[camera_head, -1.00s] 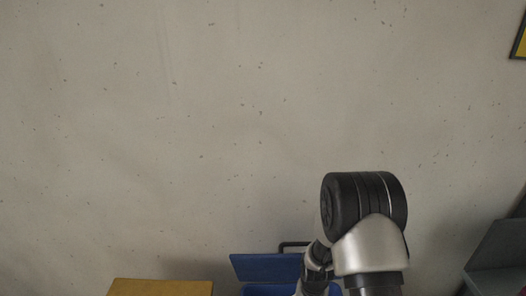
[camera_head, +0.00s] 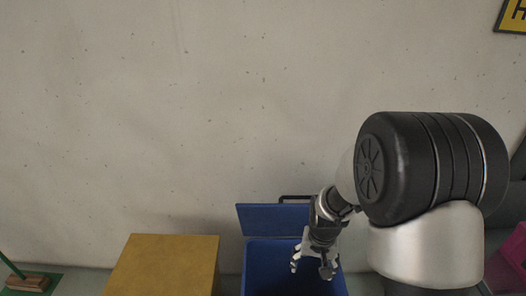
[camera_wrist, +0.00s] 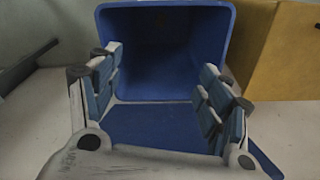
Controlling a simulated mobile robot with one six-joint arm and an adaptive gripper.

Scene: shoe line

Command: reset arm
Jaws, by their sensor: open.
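My gripper (camera_head: 312,266) shows in the head view in front of the open blue bin (camera_head: 262,248), with its fingers pointing down. In the wrist view my gripper (camera_wrist: 160,95) has its fingers wide apart with nothing between them. The blue bin (camera_wrist: 228,30) fills the top middle of the wrist view, and its inside looks dark and empty. A blue flap (camera_wrist: 150,128) lies between my fingers and the bin's opening. My arm's large black joint is at the right of the head view.
A yellow-brown box (camera_head: 165,262) stands left of the bin and shows at the right of the wrist view (camera_wrist: 285,50). A wooden block on a green patch (camera_head: 30,283) is at the far left. A pink item (camera_head: 500,270) is at the right edge. A plain wall stands behind.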

